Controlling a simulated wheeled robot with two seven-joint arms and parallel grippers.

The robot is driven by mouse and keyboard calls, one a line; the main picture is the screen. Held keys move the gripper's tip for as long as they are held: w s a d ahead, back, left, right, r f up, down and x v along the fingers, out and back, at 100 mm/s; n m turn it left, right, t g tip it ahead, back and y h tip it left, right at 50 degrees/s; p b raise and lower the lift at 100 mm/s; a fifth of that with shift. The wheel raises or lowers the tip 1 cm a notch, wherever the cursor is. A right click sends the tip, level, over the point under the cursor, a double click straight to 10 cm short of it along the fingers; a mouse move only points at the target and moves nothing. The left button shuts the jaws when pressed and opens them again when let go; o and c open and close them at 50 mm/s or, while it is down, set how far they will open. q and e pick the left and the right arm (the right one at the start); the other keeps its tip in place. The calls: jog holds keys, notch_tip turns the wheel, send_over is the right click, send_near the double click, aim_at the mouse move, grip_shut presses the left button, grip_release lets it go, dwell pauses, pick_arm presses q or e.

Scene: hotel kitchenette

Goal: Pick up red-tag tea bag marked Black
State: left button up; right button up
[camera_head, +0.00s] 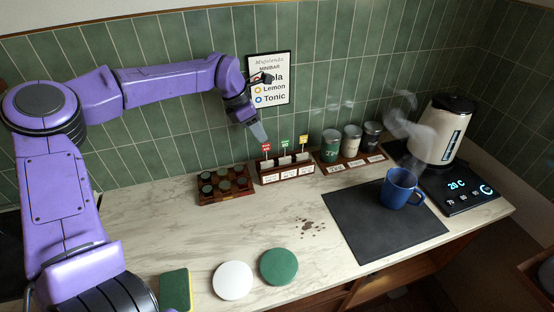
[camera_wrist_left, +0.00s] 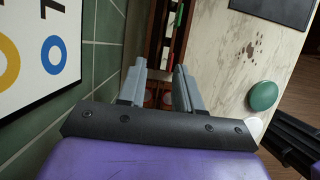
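The red tag (camera_head: 266,148) stands at the left end of a small wooden tea bag holder (camera_head: 287,178) against the tiled wall. The writing on the tags is too small to read. My left gripper (camera_head: 262,138) hangs just above the red tag, fingers pointing down. In the left wrist view my left gripper (camera_wrist_left: 161,67) has its fingers apart with nothing between them. The wooden holder shows beyond the fingertips there, partly hidden.
A capsule rack (camera_head: 224,184) stands left of the holder, and canisters (camera_head: 352,140) stand right. A blue mug (camera_head: 400,188) sits on a dark mat (camera_head: 370,235) near the steaming kettle (camera_head: 441,130). A white disc (camera_head: 232,280) and green disc (camera_head: 279,266) lie in front.

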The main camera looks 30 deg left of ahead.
aim_at(268, 147)
pick_arm(q)
jog(key=p+x, duration=0.1)
jog(key=x, duration=0.1)
jog(key=p+x, duration=0.1)
jog(key=x, duration=0.1)
jog(key=p+x, duration=0.1)
jog(key=x, duration=0.1)
jog(key=shift+s+d+f, duration=0.15)
jog(key=shift+s+d, duration=0.15)
jog(key=shift+d, duration=0.15)
jog(key=shift+w+f, duration=0.25)
jog(key=shift+s+r, duration=0.15)
jog(key=shift+s, duration=0.05)
jog(key=shift+s+a+r, duration=0.1)
jog(key=shift+s+r, duration=0.25)
jog(key=shift+s, duration=0.25)
grip_shut()
jog(key=shift+w+f, duration=0.15)
jog(key=shift+w, duration=0.05)
pick_arm(e)
jog(key=s+r, duration=0.2)
jog(key=r, duration=0.1)
jog(key=shift+r, duration=0.2)
